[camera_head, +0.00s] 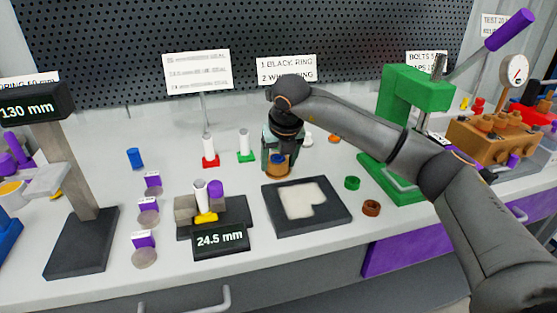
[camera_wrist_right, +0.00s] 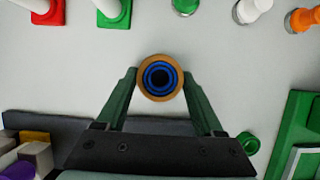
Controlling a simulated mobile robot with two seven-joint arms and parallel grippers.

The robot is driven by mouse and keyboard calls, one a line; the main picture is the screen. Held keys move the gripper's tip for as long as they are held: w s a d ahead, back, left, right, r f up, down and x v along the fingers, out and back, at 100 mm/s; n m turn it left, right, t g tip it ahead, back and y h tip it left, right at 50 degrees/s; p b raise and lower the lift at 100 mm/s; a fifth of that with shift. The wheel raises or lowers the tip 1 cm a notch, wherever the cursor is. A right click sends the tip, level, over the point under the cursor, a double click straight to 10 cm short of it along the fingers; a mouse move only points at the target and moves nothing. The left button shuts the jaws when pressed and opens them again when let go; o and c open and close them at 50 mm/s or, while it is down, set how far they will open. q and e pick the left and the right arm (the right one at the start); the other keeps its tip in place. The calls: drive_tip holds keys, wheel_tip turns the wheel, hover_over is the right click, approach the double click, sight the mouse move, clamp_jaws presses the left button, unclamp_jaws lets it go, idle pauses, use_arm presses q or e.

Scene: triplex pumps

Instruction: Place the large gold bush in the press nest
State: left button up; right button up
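The gold bush (camera_head: 278,170), a short gold ring with a blue inner part, stands upright near the table's middle, behind a black tray. In the right wrist view the gold bush (camera_wrist_right: 160,63) shows from above between my fingers. My right gripper (camera_wrist_right: 160,85) points down with one finger against each side of it. In the head view my right gripper (camera_head: 280,155) is over the bush and hides its top. The green press (camera_head: 405,110) with a purple-tipped lever stands to the right; my right arm hides part of its base, and I cannot make out the nest. My left gripper is out of view.
The black tray (camera_head: 335,213) with a white pad lies in front of the bush. A small green ring (camera_head: 352,183) and a brown ring (camera_head: 371,208) lie between tray and press. Red-based (camera_head: 210,159) and green-based (camera_head: 245,157) white posts stand behind. A 24.5 mm gauge (camera_head: 221,240) is left.

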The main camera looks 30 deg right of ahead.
drive_tip(key=shift+o, duration=1.1)
